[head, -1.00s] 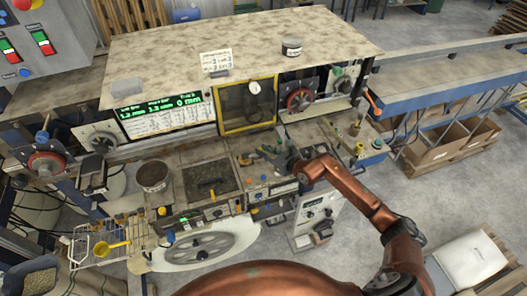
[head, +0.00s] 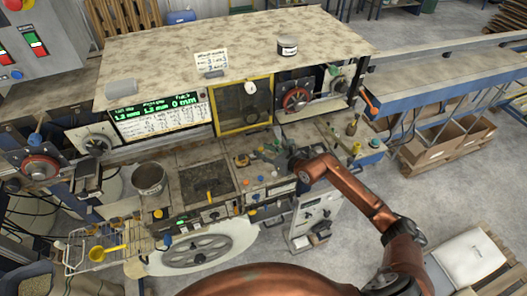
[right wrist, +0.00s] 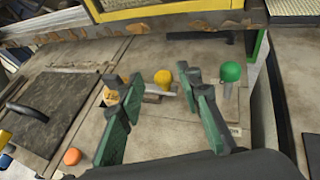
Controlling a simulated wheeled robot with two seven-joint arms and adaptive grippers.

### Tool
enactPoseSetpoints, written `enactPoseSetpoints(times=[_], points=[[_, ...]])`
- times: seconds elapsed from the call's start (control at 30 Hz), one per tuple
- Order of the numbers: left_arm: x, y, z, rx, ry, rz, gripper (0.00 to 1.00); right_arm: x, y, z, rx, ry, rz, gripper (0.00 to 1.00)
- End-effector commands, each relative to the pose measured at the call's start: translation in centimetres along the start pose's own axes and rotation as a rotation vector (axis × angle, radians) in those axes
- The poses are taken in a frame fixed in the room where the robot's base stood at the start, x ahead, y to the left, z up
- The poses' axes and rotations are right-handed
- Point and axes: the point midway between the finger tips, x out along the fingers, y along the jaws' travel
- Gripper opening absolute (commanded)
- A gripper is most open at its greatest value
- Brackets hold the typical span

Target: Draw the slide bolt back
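My right gripper (right wrist: 163,82) is open, with its two green fingers spread apart above the worktop in the right wrist view. Between and just beyond its fingertips is what looks like the slide bolt, a small metal bar (right wrist: 160,92) with a yellow knob (right wrist: 163,78). No finger clearly touches it. In the head view my right gripper (head: 270,153) is small, low over the machine's front worktop, and the bolt there cannot be made out. My left gripper is not in view.
A green knob on a post (right wrist: 230,73) stands right of the fingers, and an orange knob (right wrist: 72,156) sits lower left. A dark hinged plate (right wrist: 48,108) lies left. The yellow-framed window (head: 243,104) rises behind the worktop. A metal pot (head: 149,178) stands further left.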

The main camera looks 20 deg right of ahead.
Motion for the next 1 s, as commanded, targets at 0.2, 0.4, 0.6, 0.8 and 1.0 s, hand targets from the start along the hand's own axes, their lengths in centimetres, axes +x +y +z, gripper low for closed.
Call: enactPoseSetpoints(times=[0.2,0.4,0.6,0.8,1.0], points=[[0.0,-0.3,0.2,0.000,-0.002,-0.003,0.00,0.0,0.0,0.0,0.000,-0.001,0.000,0.33],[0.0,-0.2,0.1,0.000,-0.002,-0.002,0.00,-1.7,-0.1,0.0,0.000,-0.001,-0.001,0.33],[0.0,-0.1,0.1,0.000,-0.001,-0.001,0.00,-5.8,-0.1,-0.1,-0.002,0.001,-0.001,0.33],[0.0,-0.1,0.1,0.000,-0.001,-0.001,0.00,-9.6,0.0,-0.1,-0.001,0.002,0.000,0.33],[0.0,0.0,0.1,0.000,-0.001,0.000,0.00,-11.7,-0.1,-0.1,0.001,0.000,0.000,0.33]])
